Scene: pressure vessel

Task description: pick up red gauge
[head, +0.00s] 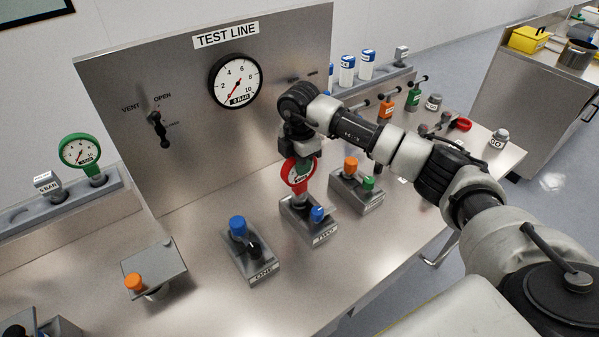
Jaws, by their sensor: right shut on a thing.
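The red gauge (289,174), with a round white dial, is upright at the back of the grey block labelled TWO (322,238). My right gripper (300,155) reaches down from above and is shut on the top of the red gauge, hiding part of its rim. The gauge's lower stem meets the block's rear; I cannot tell whether it is seated or just lifted. My left gripper is not in view.
Block ONE (263,277) with blue and black knobs stands left of TWO, and another block (370,204) with orange and green knobs stands right. A green gauge (77,150) stands on the left rack. The panel (200,130) rises behind.

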